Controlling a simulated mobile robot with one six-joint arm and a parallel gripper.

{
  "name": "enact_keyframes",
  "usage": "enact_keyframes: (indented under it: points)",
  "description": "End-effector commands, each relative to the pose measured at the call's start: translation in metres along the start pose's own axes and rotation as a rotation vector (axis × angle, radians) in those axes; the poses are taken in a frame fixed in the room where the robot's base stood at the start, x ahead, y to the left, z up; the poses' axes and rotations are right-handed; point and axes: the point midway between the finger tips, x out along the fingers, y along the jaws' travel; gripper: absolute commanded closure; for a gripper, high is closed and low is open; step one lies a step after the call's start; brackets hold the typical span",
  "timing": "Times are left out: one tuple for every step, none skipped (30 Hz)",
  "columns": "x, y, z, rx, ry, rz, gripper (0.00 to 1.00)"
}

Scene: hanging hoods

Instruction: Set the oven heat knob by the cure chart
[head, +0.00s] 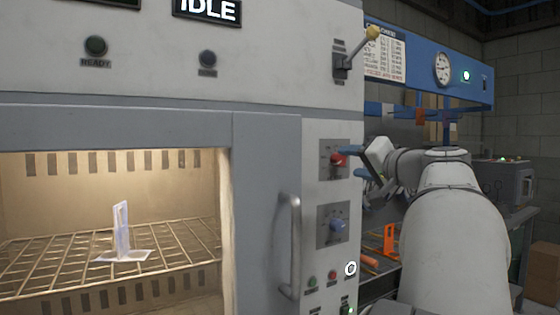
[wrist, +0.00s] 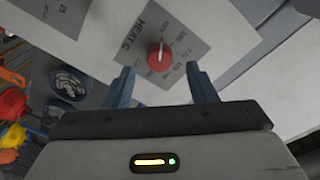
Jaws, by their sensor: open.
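The red heat knob (head: 338,160) sits on a dark dial plate on the oven's right control panel. In the wrist view the red knob (wrist: 159,57) shows a pale pointer line, with a "HEAT C" label beside it. My gripper (head: 362,163) is beside the knob at its right; in the wrist view its two blue fingers (wrist: 163,85) stand apart, with the knob ahead between and beyond them. The gripper is open and empty. The cure chart (head: 384,52) hangs on the blue hood behind; its print is too small to read.
The oven door handle (head: 290,245) stands out at left of the panel. A lever with a yellow ball (head: 372,33) is above. The oven (head: 262,135) shows a bracket (head: 122,240) on its rack; a sign reads IDLE.

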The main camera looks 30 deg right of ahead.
Motion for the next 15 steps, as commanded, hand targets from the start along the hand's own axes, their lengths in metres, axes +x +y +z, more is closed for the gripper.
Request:
enact_keyframes:
  points:
    - [0.010,0.000,0.001,0.002,-0.004,-0.002,0.48]
    - [0.014,0.000,0.001,0.001,-0.004,-0.002,0.48]
    - [0.020,-0.001,0.001,0.001,-0.003,-0.002,0.48]
    - [0.024,-0.001,0.000,0.001,-0.002,-0.001,0.48]
    - [0.027,-0.001,0.000,0.001,-0.002,-0.001,0.48]
    - [0.031,0.000,0.000,0.001,-0.002,-0.001,0.48]
    - [0.034,0.000,0.000,0.001,-0.002,0.000,0.48]
    - [0.036,0.000,0.000,0.001,-0.001,0.000,0.48]
    - [0.038,0.000,0.000,0.000,-0.001,0.000,0.48]
    - [0.039,0.000,0.000,0.000,-0.001,0.000,0.48]
    - [0.040,0.000,0.000,0.000,0.000,0.000,0.48]
    - [0.040,0.000,0.000,0.000,0.000,0.000,0.48]
    - [0.040,0.000,0.000,0.000,0.000,0.000,0.48]
    - [0.040,0.000,0.000,0.000,0.000,0.001,0.48]
    - [0.040,0.000,0.000,0.000,0.000,0.001,0.48]
